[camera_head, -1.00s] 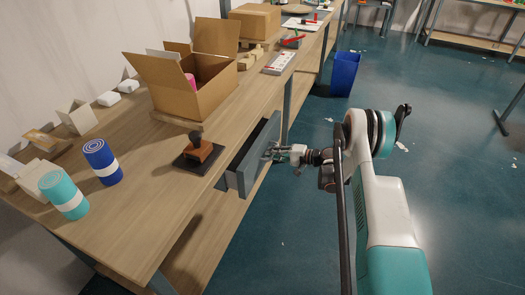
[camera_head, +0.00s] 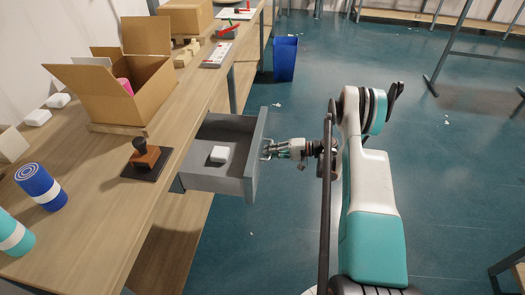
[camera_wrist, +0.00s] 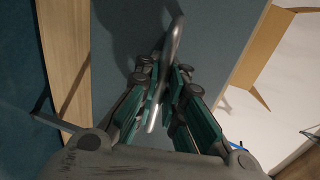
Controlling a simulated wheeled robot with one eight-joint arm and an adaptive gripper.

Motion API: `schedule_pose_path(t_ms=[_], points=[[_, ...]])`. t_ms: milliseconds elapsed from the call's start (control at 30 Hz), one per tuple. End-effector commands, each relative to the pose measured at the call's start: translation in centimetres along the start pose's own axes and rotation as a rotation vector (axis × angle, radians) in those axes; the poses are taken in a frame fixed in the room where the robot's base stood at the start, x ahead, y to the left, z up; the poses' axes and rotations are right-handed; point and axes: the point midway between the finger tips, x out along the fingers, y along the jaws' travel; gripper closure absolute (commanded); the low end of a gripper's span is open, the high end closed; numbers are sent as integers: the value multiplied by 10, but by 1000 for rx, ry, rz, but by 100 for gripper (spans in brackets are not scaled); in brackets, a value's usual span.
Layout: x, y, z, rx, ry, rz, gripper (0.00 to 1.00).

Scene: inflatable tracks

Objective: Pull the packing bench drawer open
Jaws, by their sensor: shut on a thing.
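The packing bench (camera_head: 107,195) has a grey drawer (camera_head: 214,178) standing well out from its front edge. A small white block (camera_head: 220,154) lies inside the drawer. My gripper (camera_head: 268,150) is at the drawer's outer front face, with the arm on the right. In the wrist view my gripper (camera_wrist: 163,90) is shut on the drawer's metal handle (camera_wrist: 176,40), in front of the grey-blue drawer front (camera_wrist: 215,40).
On the bench are a stamp on a dark pad (camera_head: 145,158), an open cardboard box (camera_head: 125,90), and blue (camera_head: 40,187) and teal (camera_head: 12,235) rolls. A blue bin (camera_head: 285,59) stands on the floor behind.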

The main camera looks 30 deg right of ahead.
Motion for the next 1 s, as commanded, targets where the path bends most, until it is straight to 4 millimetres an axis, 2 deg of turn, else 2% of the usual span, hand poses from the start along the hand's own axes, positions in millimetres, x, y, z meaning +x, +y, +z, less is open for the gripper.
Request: schedule_pose_path(t_ms=[400,433,500,533,867,1000], points=[[-3,0,-1,0,1,-2,100],[-3,0,-1,0,1,-2,89],[-3,0,-1,0,1,-2,73],[-3,0,0,0,1,-1,71],[-4,0,0,0,1,-1,71],[-15,0,-1,0,2,0,71]])
